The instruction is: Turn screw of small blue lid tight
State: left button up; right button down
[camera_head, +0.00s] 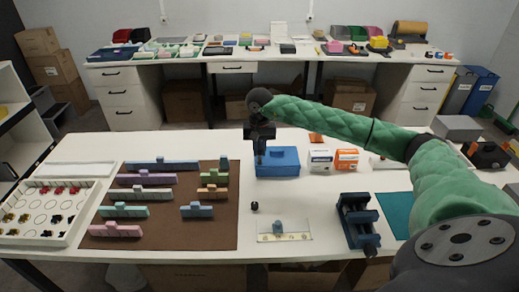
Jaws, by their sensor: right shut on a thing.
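A small blue box with a flat blue lid (284,158) stands at the back middle of the near table. My right gripper (259,152) points straight down at the left end of this lid. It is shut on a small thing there. The fingers hide most of it, so I cannot tell its shape or how far any screw is turned. A small blue-grey piece (277,227) also sits on a clear plate (297,236) near the front edge. My left gripper is not in view.
A brown mat (165,213) holds several coloured blocks. White and orange small boxes (346,159) stand right of the blue box. My green right arm spans the right side.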

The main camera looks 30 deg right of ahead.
jog(key=shift+f, duration=0.15)
jog(key=shift+m+b, duration=0.5)
jog(key=shift+m, duration=0.7)
jog(key=m+b, duration=0.1)
jog(key=m, duration=0.5)
jog(key=m+b, duration=0.1)
jog(key=m, duration=0.4)
jog(key=shift+m, duration=0.4)
jog(key=m, duration=0.5)
jog(key=shift+m, duration=0.3)
jog(key=shift+f+n+b, duration=0.1)
jog(key=shift+n+b, duration=0.4)
jog(key=shift+b, duration=0.25)
jog(key=shift+n, duration=0.5)
jog(key=shift+r, duration=0.3)
